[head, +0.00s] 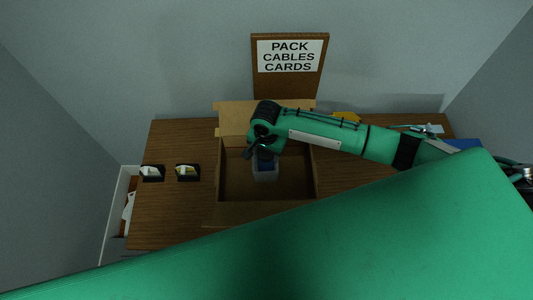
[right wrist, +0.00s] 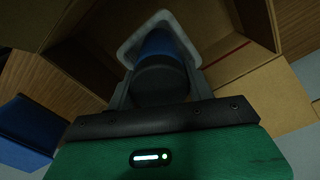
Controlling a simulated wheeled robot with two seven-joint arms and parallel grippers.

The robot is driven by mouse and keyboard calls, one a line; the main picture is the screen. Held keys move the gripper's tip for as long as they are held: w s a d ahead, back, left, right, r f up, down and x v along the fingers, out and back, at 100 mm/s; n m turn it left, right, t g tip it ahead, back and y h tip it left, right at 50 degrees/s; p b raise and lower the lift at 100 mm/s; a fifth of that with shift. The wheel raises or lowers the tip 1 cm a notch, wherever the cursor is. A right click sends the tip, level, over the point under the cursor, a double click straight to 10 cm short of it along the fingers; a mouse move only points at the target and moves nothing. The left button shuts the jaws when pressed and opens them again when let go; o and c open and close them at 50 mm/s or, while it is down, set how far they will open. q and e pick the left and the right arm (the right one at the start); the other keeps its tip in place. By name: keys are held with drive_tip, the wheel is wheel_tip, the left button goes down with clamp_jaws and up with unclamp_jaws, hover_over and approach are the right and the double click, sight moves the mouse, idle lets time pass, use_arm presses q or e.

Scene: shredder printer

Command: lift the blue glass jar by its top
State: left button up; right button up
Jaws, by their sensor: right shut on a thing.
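The blue glass jar (right wrist: 160,45) has a dark round top and shows between my fingers in the right wrist view. In the head view the blue jar (head: 265,163) is mostly hidden under the gripper. My right gripper (head: 261,152) points down over the open cardboard box and is shut on the jar's dark top; its fingers also show in the right wrist view (right wrist: 160,82). A pale translucent container (head: 265,176) surrounds the jar's lower part; I cannot tell whether the jar touches its floor. My left gripper is not in view.
The open cardboard box (head: 300,190) stands on the wooden table (head: 165,215), its flaps spread. Two small black holders (head: 152,173) (head: 187,173) stand left of it. A sign (head: 290,58) rises behind. A blue thing (head: 463,144) lies right. My green body part covers the foreground.

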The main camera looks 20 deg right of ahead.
drive_tip(key=shift+r, duration=3.35)
